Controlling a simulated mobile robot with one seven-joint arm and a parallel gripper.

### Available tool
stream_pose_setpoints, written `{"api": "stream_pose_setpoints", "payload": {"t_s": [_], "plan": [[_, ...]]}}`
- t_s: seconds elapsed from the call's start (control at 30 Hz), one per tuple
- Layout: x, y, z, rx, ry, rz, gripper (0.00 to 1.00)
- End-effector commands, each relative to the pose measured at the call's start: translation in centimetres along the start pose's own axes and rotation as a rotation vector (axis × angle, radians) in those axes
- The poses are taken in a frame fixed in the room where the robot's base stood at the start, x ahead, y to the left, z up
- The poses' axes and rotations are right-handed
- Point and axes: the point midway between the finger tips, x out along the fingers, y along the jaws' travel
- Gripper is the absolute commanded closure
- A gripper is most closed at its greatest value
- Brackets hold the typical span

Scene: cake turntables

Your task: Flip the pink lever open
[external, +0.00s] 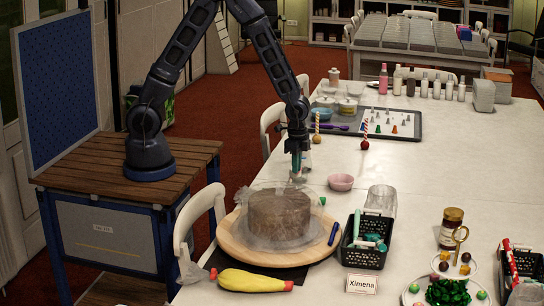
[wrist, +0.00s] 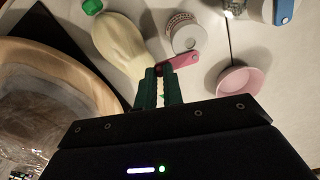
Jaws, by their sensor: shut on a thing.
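The pink lever (wrist: 183,60) shows in the wrist view, just beyond the fingertips, beside a small pale round body (wrist: 188,37). My gripper (wrist: 158,72) has green fingers and is shut on the near end of the lever. In the external view my gripper (external: 296,175) points down, low over the white table behind the covered cake (external: 279,215). The lever cannot be made out in that view. How far the lever is turned cannot be told.
A pale bottle (wrist: 118,45) with a green cap lies left of the fingers. A pink bowl (external: 341,182) stands to the right. The wooden turntable (external: 232,246) and a black basket (external: 347,249) are nearer the camera. A blue lever (wrist: 284,12) shows at upper right.

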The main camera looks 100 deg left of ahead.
Motion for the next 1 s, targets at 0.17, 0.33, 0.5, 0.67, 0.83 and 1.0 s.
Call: {"api": "stream_pose_setpoints", "payload": {"t_s": [0.17, 0.33, 0.5, 0.67, 0.83, 1.0], "plan": [[0.03, -0.11, -0.57, -0.127, 0.001, -0.001, 1.0], [0.03, -0.15, -0.69, -0.164, 0.001, 0.0, 1.0], [0.02, -0.15, -0.68, -0.163, 0.001, 0.0, 1.0], [0.02, -0.15, -0.68, -0.163, 0.001, 0.0, 0.68], [0.01, -0.15, -0.68, -0.162, 0.001, 0.0, 0.68], [-0.23, -0.17, -0.71, -0.162, 0.002, 0.0, 0.68]]}}
